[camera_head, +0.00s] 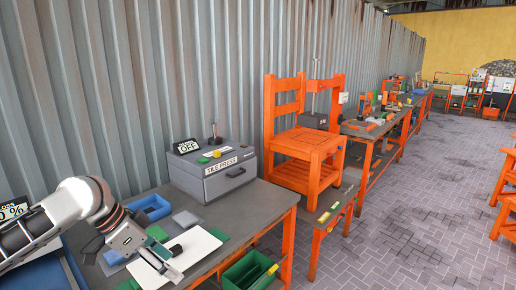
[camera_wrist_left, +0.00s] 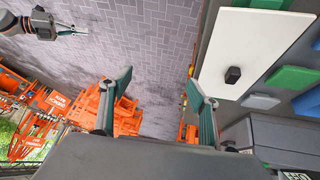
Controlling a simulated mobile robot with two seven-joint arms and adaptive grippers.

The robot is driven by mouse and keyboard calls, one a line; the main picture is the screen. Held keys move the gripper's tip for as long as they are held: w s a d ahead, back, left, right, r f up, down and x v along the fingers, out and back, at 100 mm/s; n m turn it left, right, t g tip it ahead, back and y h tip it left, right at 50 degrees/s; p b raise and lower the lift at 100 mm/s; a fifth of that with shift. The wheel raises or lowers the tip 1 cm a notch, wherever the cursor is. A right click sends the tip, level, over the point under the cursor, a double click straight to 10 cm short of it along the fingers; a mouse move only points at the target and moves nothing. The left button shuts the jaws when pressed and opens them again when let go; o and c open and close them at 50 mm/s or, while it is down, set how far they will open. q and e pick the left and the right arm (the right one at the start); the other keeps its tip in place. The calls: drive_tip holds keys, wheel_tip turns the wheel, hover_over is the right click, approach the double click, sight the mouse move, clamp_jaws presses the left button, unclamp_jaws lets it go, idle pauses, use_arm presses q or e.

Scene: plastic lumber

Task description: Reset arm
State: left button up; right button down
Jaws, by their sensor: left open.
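My left arm comes in from the left in the head view. Its gripper (camera_head: 160,255) is over the near end of the grey workbench, by a white board (camera_head: 197,246) with a small black block on it. In the left wrist view my left gripper (camera_wrist_left: 160,78) has its two green-grey fingers spread apart, with only floor and orange furniture seen between them. The white board (camera_wrist_left: 235,45) and the black block (camera_wrist_left: 232,75) lie to the right of the fingers. What looks like my right gripper (camera_wrist_left: 70,30) shows small at the top left; its jaw opening is unclear.
A grey tile press (camera_head: 212,175) stands at the back of the workbench (camera_head: 262,205). A blue tray (camera_head: 150,208) and green and grey tiles lie near my left gripper. A green crate (camera_head: 248,272) is below. An orange chair (camera_head: 305,145) stands beyond; the paved floor at right is open.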

use_arm(q)
drive_tip(key=s+d+r+m+g+h, duration=0.1)
drive_tip(key=s+d+m+h, duration=0.15)
drive_tip(key=d, duration=1.25)
drive_tip(key=a+f+n+t+y, duration=0.1)
drive_tip(key=a+f+n+t, duration=0.3)
drive_tip(key=f, duration=0.7)
drive_tip(key=a+f+n+t+y, duration=0.1)
drive_tip(key=a+f+n+t, duration=0.1)
drive_tip(key=a+f, duration=0.65)
drive_tip(key=s+a+f+m+t+y, duration=0.1)
drive_tip(key=s+a+f+y, duration=0.1)
drive_tip(key=s+a+f, duration=0.65)
drive_tip(key=s+a+f+m+t+y, duration=0.15)
drive_tip(key=s+a+f, duration=0.4)
drive_tip(key=s, duration=0.55)
drive_tip(key=w+d+n+t, duration=0.1)
drive_tip(key=d+n, duration=0.4)
drive_tip(key=d, duration=0.8)
drive_tip(key=shift+w+d+r, duration=0.15)
drive_tip(key=shift+d+r, duration=0.1)
drive_tip(key=shift+r, duration=0.2)
